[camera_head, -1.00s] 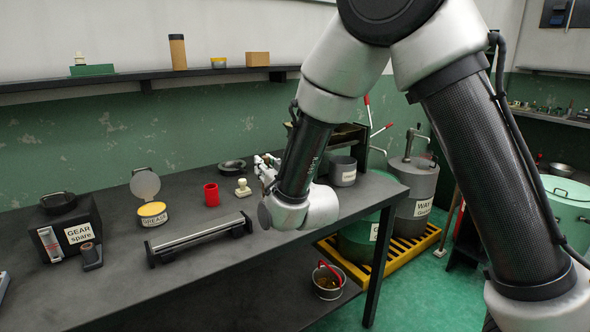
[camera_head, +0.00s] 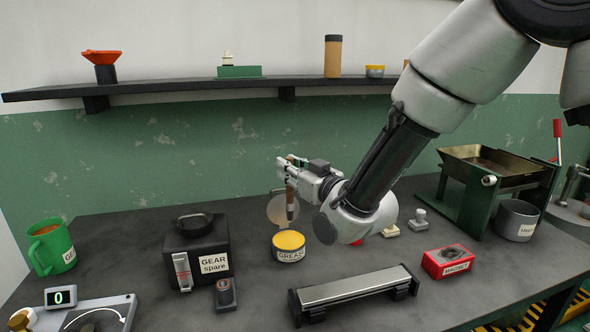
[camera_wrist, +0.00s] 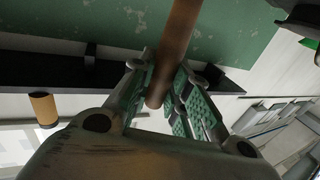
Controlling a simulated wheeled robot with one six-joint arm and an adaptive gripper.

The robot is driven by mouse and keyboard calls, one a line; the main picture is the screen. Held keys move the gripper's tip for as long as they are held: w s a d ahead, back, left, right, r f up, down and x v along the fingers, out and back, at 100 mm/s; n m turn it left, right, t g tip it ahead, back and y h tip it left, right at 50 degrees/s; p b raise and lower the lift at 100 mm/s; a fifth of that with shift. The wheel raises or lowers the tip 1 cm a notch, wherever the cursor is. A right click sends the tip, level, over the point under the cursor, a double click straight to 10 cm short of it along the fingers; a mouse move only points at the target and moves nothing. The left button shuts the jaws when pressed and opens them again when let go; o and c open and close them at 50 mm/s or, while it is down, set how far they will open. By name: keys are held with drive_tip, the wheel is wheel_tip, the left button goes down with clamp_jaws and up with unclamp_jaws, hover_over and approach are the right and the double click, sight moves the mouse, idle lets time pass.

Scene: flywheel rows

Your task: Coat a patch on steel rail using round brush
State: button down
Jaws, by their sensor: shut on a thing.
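My gripper (camera_head: 289,172) is shut on the brown handle of the round brush (camera_head: 291,205). The brush hangs roughly upright, its lower end above the open grease tin (camera_head: 290,254) and in front of its raised lid. In the wrist view the brush handle (camera_wrist: 178,38) lies between the green-padded fingers (camera_wrist: 165,95); its bristles are not clear there. The yellow grease surface (camera_head: 289,240) shows. The steel rail (camera_head: 354,286) lies on black supports on the bench, in front and to the right of the tin.
A black GEAR spare box (camera_head: 205,245) stands left of the tin. A red MAGNET box (camera_head: 449,262) is right of the rail. A red cup (camera_head: 357,243) is mostly hidden behind my arm. A green mug (camera_head: 52,247) and scale (camera_head: 90,314) are at left.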

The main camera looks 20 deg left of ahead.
sight(292, 197)
drive_tip(key=shift+w+a+f, duration=0.2)
drive_tip(key=shift+a+f, duration=0.05)
drive_tip(key=shift+a, duration=0.1)
drive_tip(key=shift+f, duration=3.4)
drive_tip(key=shift+r, duration=3.6)
drive_tip(key=shift+d, duration=0.1)
